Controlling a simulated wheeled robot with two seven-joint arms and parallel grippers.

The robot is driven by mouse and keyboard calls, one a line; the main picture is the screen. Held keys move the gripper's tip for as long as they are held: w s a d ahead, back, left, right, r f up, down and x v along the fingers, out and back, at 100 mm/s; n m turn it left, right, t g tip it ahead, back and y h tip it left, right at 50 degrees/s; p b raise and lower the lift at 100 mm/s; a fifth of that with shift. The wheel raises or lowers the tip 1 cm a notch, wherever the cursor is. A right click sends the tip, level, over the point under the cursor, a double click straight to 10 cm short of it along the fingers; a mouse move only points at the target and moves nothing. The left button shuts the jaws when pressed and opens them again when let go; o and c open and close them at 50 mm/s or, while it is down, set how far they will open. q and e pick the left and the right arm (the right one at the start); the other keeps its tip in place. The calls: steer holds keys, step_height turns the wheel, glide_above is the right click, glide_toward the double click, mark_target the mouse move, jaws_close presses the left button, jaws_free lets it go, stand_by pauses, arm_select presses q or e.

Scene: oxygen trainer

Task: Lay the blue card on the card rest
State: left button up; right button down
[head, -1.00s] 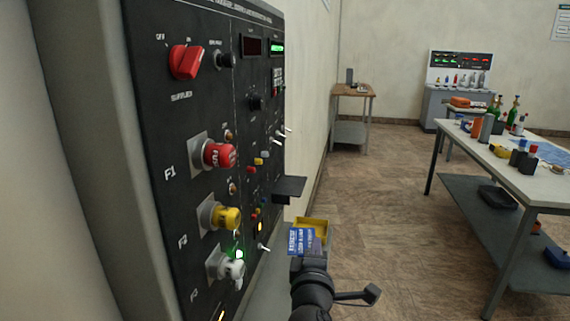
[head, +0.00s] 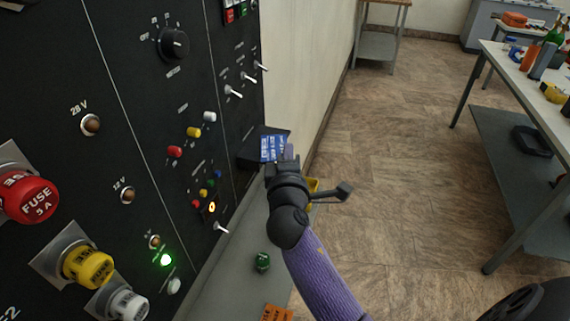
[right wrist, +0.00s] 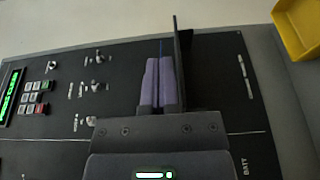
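The blue card (head: 270,148) is held flat in my right gripper (head: 288,153), which is shut on it. The card rest, a small black shelf (head: 249,159) on the panel, shows partly behind and below the card in the head view. In the right wrist view, the purple fingers (right wrist: 158,82) are closed with the card (right wrist: 161,47) as a thin blue line between them. The card rest (right wrist: 183,60) is edge-on beside them, roughly parallel to the card, with a narrow gap. The card appears above the rest, not touching it. My left gripper is not in view.
The black panel (head: 120,150) with switches and fuses stands left. A yellow bin (right wrist: 300,28) is below the rest, mostly hidden by my gripper in the head view. A green object (head: 262,261) and an orange piece (head: 277,313) lie on the grey ledge (head: 232,270).

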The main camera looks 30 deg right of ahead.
steer(key=shift+f, duration=0.75)
steer(key=shift+f, duration=0.15)
steer(key=c, duration=0.9)
jaws_free()
